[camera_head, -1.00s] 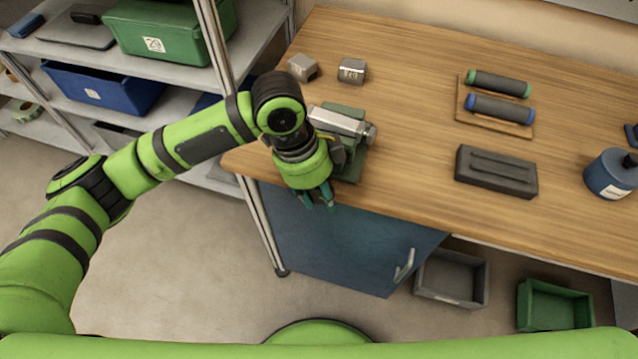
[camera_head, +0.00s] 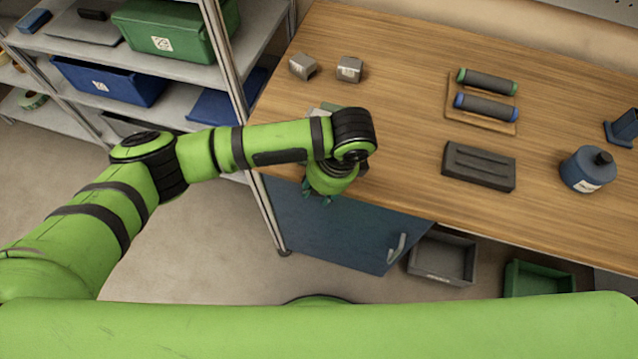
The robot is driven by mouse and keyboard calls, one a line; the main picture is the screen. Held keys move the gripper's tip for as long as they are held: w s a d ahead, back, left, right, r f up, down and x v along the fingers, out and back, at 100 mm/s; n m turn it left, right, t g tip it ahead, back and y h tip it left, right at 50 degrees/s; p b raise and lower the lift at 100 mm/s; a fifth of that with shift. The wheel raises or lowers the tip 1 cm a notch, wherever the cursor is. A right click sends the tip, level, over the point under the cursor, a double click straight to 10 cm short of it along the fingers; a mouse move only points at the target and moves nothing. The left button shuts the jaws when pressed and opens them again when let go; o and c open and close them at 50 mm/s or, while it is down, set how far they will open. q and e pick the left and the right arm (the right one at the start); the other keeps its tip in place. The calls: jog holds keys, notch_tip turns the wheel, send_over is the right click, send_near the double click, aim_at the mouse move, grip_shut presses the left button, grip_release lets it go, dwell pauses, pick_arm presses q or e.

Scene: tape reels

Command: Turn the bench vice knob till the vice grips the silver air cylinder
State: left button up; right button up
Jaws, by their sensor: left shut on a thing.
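The green bench vice (camera_head: 328,107) stands at the left front edge of the wooden bench. Only a small part of it shows behind my left arm. The silver air cylinder is almost wholly hidden behind my wrist, so I cannot see whether the jaws touch it. My left gripper (camera_head: 318,194) is at the bench's front edge, in front of the vice, pointing down and towards me. It is shut on the vice knob, which its fingers and my wrist hide. My right gripper is not in view.
Two small metal blocks (camera_head: 303,67) (camera_head: 349,69) lie behind the vice. To the right are a wooden holder (camera_head: 478,115) with two dark rollers, a dark grooved block (camera_head: 479,166) and a blue bottle (camera_head: 587,169). A shelf with bins (camera_head: 108,82) stands at left.

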pick_arm(q)
jog(key=o, duration=1.2)
jog(key=shift+c, duration=0.2)
jog(key=v, duration=1.2)
